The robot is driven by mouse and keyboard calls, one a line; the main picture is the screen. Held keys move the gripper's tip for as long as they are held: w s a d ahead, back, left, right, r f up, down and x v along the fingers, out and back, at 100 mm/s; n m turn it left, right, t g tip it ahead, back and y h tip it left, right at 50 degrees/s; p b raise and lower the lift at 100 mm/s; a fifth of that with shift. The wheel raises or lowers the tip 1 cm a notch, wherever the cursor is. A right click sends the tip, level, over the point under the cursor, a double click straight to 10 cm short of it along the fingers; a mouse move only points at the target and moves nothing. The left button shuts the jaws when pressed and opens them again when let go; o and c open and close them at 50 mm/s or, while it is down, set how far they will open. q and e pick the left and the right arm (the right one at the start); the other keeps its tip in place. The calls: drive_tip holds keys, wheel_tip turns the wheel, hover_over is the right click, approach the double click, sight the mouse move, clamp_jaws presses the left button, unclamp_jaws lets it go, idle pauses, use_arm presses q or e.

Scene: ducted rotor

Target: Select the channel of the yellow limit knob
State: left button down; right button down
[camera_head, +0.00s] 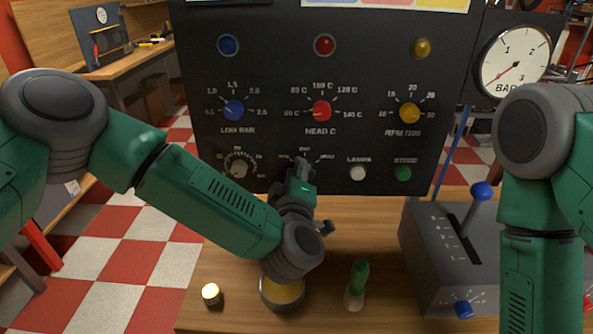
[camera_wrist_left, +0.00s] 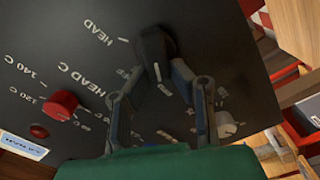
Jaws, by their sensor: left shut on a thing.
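The yellow limit knob (camera_head: 409,112) sits at the right of the black panel, above the label RPM. A dark selector knob (camera_wrist_left: 155,45) sits low on the panel's middle, with small position labels around it. My left gripper (camera_head: 303,172) reaches up to this selector from below and hides most of it. In the left wrist view the fingers (camera_wrist_left: 154,72) are shut on the dark knob's near end. I cannot tell surely which label the knob points at. My right arm shows at the right, but its gripper is out of view.
Blue (camera_head: 233,110) and red (camera_head: 321,111) limit knobs share the yellow knob's row. Low on the panel are a grey dial (camera_head: 238,168), a white button (camera_head: 357,173) and a green button (camera_head: 403,173). A grey lever box (camera_head: 432,258) stands right on the wooden table.

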use_arm(q)
drive_tip(key=shift+s+f, duration=0.15)
drive_tip(key=shift+f, duration=0.25)
drive_tip(key=c, duration=1.4)
unclamp_jaws()
drive_tip(key=shift+c, duration=0.2)
drive_tip(key=shift+r, duration=0.15)
drive_tip(key=s, duration=1.1)
drive_tip(key=shift+s, duration=0.4)
drive_tip(key=shift+d, duration=0.1)
